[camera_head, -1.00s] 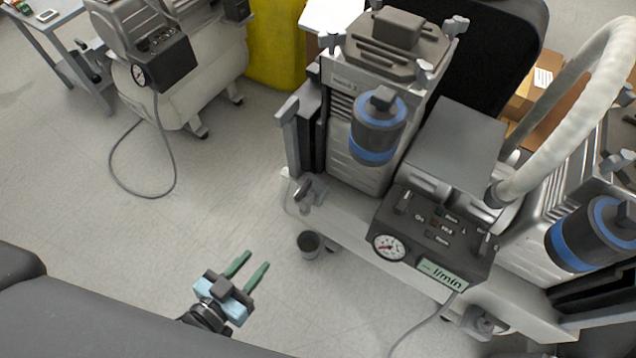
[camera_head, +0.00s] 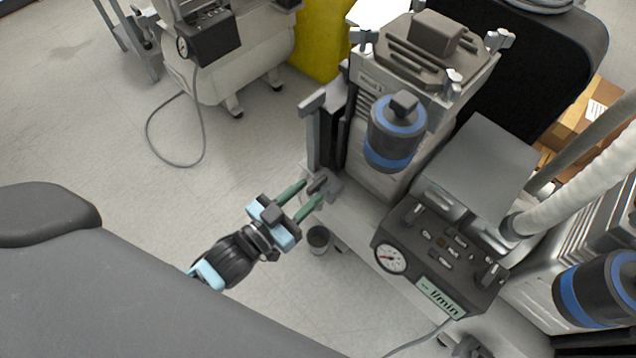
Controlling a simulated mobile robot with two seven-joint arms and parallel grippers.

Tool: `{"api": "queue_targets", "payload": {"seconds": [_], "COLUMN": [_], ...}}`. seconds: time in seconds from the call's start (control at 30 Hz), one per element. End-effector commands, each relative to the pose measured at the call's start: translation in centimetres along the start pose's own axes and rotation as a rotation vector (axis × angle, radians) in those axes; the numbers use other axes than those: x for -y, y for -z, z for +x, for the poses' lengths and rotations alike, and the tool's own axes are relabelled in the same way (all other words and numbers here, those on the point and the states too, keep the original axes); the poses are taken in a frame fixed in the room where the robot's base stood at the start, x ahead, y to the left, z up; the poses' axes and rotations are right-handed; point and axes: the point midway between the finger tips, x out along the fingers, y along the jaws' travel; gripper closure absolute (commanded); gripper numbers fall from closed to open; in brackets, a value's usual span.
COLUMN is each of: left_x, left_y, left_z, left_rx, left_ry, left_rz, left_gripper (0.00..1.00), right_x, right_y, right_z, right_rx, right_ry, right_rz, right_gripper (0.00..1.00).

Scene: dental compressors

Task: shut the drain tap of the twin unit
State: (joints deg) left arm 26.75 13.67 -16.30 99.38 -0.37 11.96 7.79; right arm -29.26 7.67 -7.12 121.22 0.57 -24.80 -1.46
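The twin unit (camera_head: 370,240) fills the right half of the view, with two blue-banded cylinders and a control box with a gauge. Its drain tap (camera_head: 319,183) is at the near left corner of its base, with a small dark grey handle. My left gripper (camera_head: 311,191) reaches in from the lower left with its green fingers apart. The fingertips are at the tap, and the handle appears at or between them. I cannot tell whether they touch it. The tap's lower body is partly hidden by a finger. My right gripper is not in view.
A small dark cup (camera_head: 318,238) stands beneath the tap, close to my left gripper. Another compressor (camera_head: 240,60) with a trailing cable stands at the back left. A thick pale hose (camera_head: 570,185) arches at the right.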

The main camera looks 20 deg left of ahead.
Motion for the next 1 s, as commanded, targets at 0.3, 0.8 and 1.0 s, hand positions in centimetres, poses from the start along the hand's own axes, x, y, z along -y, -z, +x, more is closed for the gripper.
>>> {"api": "queue_targets", "payload": {"seconds": [0.3,0.8,1.0], "left_x": [-0.1,0.0,0.0], "left_y": [-0.1,0.0,0.0], "left_z": [3.6,3.9,3.9], "left_rx": [0.0,0.001,0.001], "left_ry": [-0.001,-0.001,-0.001], "left_rz": [0.0,0.0,0.0], "left_gripper": [0.67,0.88,1.0], "right_x": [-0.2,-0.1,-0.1], "right_y": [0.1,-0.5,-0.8], "right_z": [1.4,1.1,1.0], "right_rx": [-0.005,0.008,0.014], "right_ry": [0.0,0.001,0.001], "right_rz": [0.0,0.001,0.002], "right_gripper": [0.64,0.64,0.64]}}
